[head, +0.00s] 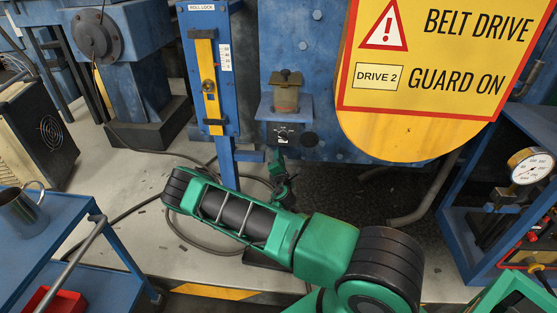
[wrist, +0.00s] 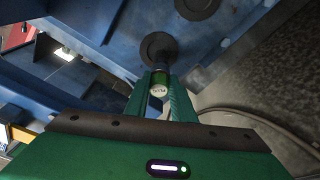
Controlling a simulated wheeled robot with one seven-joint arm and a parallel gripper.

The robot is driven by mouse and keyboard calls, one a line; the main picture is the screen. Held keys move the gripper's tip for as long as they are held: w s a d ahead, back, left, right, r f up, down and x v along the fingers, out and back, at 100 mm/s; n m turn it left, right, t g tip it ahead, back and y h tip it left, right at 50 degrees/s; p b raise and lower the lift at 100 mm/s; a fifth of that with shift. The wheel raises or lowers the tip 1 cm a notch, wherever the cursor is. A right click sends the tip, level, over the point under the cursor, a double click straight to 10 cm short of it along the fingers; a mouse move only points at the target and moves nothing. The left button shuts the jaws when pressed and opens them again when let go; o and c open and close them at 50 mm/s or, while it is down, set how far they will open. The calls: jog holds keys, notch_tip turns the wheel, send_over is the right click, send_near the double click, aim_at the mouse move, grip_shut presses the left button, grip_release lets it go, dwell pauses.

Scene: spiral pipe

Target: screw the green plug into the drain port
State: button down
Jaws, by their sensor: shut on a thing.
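The green plug (wrist: 160,78) shows between my fingertips in the wrist view, with a pale, marked end face toward the camera. My gripper (wrist: 163,88) is shut on it. Just beyond the plug is a dark round flange (wrist: 157,46) on a blue surface, which looks like the drain port. The plug lines up closely with it and covers part of it. I cannot tell whether the plug touches it or sits in it. In the head view my gripper (head: 281,165) is small, below the blue bracket, and the plug cannot be made out there.
A second dark disc (wrist: 195,6) is at the top of the wrist view. In the head view, the yellow guard sign (head: 420,70) hangs to the right and the roll-lock post (head: 209,80) stands to the left. A blue cart (head: 40,240) is at lower left. Cables lie on the floor.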

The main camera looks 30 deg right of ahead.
notch_tip(320, 180, down, 2)
jog(key=m+h, duration=0.1)
jog(key=m, duration=0.5)
jog(key=m+t, duration=0.1)
jog(key=m, duration=0.5)
jog(key=m+h, duration=0.1)
jog(key=m, duration=0.5)
jog(key=shift+f+t+h, duration=0.25)
jog(key=shift+t+h, duration=0.05)
jog(key=shift+t, duration=0.1)
jog(key=c, duration=1.7)
grip_release()
jog(key=shift+d+m, duration=0.1)
jog(key=shift+m, duration=0.2)
jog(key=shift+r, duration=0.1)
